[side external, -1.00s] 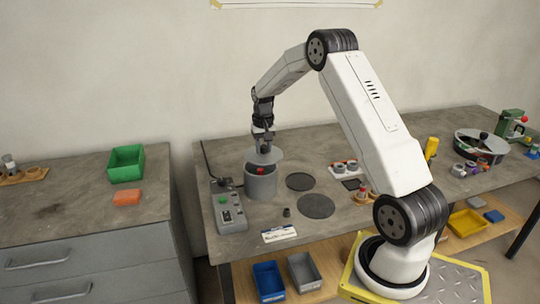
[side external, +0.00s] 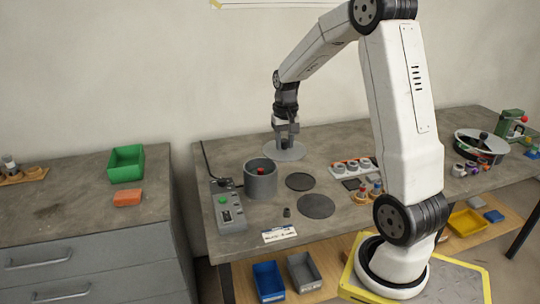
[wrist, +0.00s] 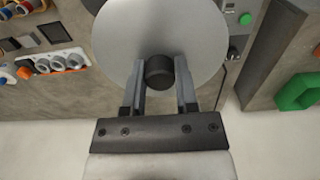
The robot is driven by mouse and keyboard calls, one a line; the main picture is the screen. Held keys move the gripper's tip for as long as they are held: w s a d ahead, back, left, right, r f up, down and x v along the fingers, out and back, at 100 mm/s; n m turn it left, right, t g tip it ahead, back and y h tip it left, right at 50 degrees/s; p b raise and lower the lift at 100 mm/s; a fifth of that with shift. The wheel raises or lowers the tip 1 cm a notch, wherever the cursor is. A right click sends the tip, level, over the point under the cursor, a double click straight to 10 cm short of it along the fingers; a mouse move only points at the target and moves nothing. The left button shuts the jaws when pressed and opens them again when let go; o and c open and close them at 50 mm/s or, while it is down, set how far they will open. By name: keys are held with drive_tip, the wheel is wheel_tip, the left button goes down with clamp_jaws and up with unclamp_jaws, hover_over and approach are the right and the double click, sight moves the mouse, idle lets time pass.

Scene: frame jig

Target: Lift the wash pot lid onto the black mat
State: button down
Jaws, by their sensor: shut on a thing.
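My gripper (side external: 286,140) is shut on the dark knob (wrist: 159,71) of the wash pot lid (side external: 284,152), a flat grey disc. In the wrist view the lid (wrist: 150,35) hangs roughly level beyond the fingers. It is held up in the air, behind and to the right of the pot. The grey wash pot (side external: 261,184) stands open on the bench with a red thing inside. Two dark round mats lie right of the pot: a smaller one (side external: 299,181) and a larger one (side external: 316,206). Both are bare, and I cannot tell which is the black mat.
A control box (side external: 228,207) with a green button stands left of the pot. A small dark piece (side external: 287,212) and a white label card (side external: 279,233) lie in front. A white rack of round parts (side external: 352,167) and a dark square pad (side external: 352,184) are to the right.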

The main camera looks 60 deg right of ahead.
drive_tip(key=shift+s+a+r, duration=0.1)
drive_tip(key=shift+s+r, duration=0.05)
drive_tip(key=shift+s, duration=0.1)
drive_tip(key=shift+r, duration=0.15)
idle(0.5)
drive_tip(key=shift+r, duration=0.85)
drive_tip(key=s+d+f, duration=0.4)
drive_tip(key=f, duration=0.5)
drive_tip(key=s+d+f, duration=0.4)
drive_tip(key=f, duration=0.5)
drive_tip(key=shift+s+f, duration=0.15)
drive_tip(key=shift+s, duration=0.05)
drive_tip(key=shift+f, duration=0.1)
